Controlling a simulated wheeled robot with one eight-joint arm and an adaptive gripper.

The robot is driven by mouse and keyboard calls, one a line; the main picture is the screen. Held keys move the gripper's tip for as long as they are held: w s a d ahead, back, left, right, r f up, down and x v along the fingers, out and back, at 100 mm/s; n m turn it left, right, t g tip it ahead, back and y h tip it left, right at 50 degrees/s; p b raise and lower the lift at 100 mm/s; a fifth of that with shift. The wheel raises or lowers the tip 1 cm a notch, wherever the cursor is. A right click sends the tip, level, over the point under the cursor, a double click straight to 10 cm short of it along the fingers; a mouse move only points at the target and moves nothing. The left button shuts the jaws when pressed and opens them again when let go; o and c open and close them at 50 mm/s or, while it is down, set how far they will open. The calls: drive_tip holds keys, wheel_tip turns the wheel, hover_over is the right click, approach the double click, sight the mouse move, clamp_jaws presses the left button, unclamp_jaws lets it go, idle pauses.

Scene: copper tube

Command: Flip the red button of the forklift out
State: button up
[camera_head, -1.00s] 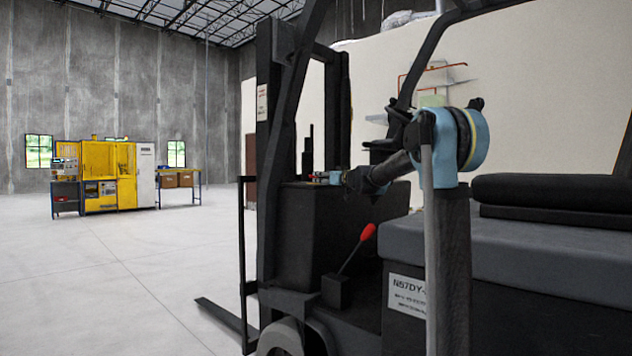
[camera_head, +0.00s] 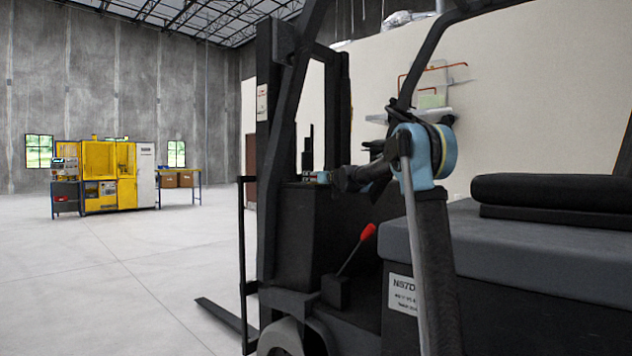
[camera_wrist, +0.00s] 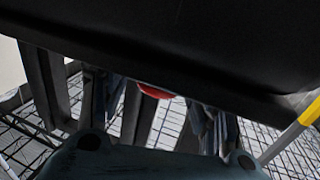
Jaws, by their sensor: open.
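A red rounded part, likely the red button (camera_wrist: 155,91), shows in the wrist view below a broad dark panel edge. The dark panel covers its upper side. My gripper (camera_wrist: 156,112) is open, with one finger on each side of the red part; I cannot tell whether they touch it. In the head view my gripper (camera_head: 318,178) is at the top of the black forklift's (camera_head: 300,225) front console, and the button cannot be made out there.
A lever with a red knob (camera_head: 369,231) stands lower on the forklift. The mast (camera_head: 268,130) rises close left of the gripper, and the seat (camera_head: 545,188) is at right. A yellow machine (camera_head: 105,175) stands far off across open floor.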

drive_tip(key=shift+c, duration=0.6)
clamp_jaws()
drive_tip(key=shift+r, duration=0.8)
drive_tip(key=shift+o, duration=0.6)
unclamp_jaws()
drive_tip(key=v, duration=1.2)
